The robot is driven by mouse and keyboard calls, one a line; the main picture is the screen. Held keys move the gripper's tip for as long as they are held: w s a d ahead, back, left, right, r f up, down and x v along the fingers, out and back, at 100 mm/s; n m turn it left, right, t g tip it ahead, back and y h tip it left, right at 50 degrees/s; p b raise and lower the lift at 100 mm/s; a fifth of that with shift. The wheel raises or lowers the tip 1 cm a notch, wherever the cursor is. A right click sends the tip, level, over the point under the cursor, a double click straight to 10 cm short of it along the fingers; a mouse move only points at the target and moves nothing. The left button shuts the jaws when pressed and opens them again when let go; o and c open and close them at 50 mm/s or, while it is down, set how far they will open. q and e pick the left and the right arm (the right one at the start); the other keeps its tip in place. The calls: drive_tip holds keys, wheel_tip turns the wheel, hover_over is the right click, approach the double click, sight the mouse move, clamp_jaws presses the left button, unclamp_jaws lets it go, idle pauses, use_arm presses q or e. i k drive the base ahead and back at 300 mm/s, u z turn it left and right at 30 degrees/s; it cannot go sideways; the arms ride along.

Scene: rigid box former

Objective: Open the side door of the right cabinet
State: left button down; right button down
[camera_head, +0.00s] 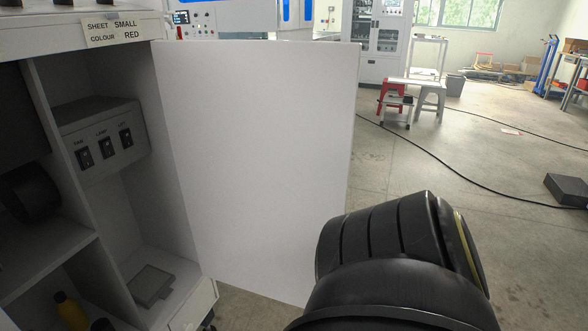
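The side door (262,165) is a plain white panel in the middle of the head view. It stands swung out from the right side of the cabinet (150,200), and the cabinet's inside shows to its left. A black arm link of mine fills the lower right and overlaps the door's lower right corner. Neither gripper shows in the view. I cannot tell whether anything touches the far side of the door, which is hidden.
Inside the cabinet are a switch box (100,140), a yellow bottle (70,312) and a flat grey-green item (152,284). A sign (113,29) is on the top edge. Open floor lies to the right, with a cable, stools (412,100) and a dark box (567,189).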

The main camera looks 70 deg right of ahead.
sight(260, 131)
drive_tip(key=i, duration=0.5)
drive_tip(key=z, duration=2.05)
